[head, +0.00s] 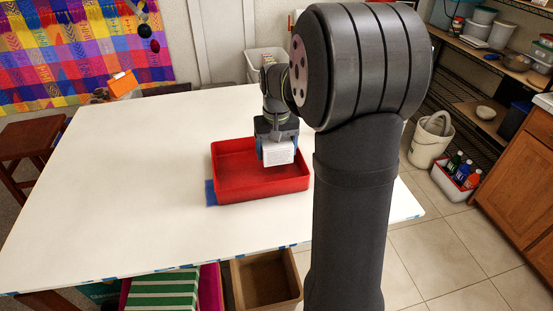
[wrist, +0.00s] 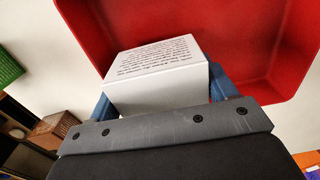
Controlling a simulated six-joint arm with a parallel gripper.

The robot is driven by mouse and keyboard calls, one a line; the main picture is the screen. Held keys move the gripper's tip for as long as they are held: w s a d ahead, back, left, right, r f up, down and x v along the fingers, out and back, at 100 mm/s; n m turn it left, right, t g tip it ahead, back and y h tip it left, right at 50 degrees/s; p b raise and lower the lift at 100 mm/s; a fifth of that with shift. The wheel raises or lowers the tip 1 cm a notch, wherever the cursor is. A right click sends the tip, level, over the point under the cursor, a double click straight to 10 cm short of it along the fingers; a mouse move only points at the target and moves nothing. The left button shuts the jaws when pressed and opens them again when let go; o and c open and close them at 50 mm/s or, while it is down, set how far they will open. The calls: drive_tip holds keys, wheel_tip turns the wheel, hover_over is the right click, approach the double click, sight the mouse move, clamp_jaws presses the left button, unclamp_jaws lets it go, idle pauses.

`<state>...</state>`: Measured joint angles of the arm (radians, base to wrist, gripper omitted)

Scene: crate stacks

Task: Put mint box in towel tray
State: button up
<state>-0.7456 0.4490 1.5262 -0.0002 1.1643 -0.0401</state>
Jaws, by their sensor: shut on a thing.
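My gripper (head: 277,148) is shut on a white box with printed text, the mint box (head: 279,155). In the wrist view the box (wrist: 155,62) sits between the two blue fingers, its printed face showing. The red tray (head: 262,191) lies on the white table and is the only tray on the tabletop. In the head view the box appears over the right part of the tray, below its far rim. The wrist view shows the tray (wrist: 268,75) behind the box. I cannot tell how high the box is above the tray floor. No towel is visible in the tray.
A blue patch (head: 210,192) shows under the tray's left side. Below the front edge stand a brown crate (head: 267,299) and a green-striped thing (head: 165,290). My arm covers the table's right side.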

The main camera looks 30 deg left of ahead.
sight(277, 160)
drive_tip(key=shift+f, duration=1.9)
drive_tip(key=shift+f, duration=0.2)
drive_tip(key=o, duration=0.8)
drive_tip(key=shift+c, duration=0.2)
drive_tip(key=shift+r, duration=0.1)
wheel_tip(277, 160, up, 12)
drive_tip(key=shift+r, duration=0.15)
